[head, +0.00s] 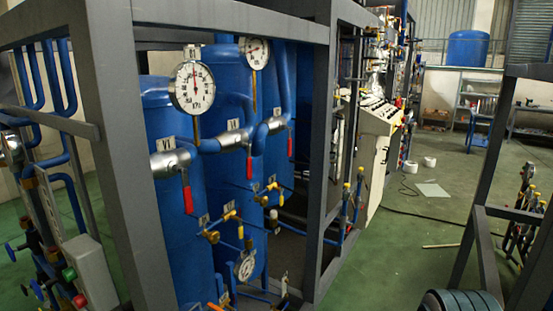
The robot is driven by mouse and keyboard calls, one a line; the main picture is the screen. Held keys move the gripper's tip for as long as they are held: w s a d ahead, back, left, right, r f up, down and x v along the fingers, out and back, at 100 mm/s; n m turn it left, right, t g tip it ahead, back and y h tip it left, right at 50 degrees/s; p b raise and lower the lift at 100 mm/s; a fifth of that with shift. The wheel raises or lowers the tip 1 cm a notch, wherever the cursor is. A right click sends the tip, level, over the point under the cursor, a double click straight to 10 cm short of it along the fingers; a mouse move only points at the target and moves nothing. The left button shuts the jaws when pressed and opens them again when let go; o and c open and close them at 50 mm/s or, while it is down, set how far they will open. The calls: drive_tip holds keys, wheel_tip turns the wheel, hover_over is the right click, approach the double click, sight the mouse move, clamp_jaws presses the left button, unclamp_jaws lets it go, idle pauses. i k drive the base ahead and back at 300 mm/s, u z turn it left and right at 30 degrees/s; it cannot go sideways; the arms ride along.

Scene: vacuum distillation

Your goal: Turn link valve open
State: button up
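No part clearly marked as the link valve can be read in the head view. A valve with a red lever (187,193) sits on the left blue tank's silver pipe joint (171,163), under a small white label. A second red lever (249,167) hangs down from the middle joint. A third red lever (290,143) hangs further right. All three levers point down. Smaller yellow-handled valves (230,215) sit lower on the tanks. My gripper is not in view.
A grey metal frame post (120,150) stands in front of the tanks. Two round gauges (193,87) hang above the pipe. A grey control box (90,270) is at lower left. Another grey frame (482,245) stands at right. Green floor (400,265) between the frames is mostly open.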

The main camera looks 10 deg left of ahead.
sight(250, 173)
drive_tip(key=u, duration=0.1)
drive_tip(key=i, duration=0.6)
drive_tip(key=u, duration=0.85)
drive_tip(key=i, duration=0.5)
drive_tip(key=u, duration=0.6)
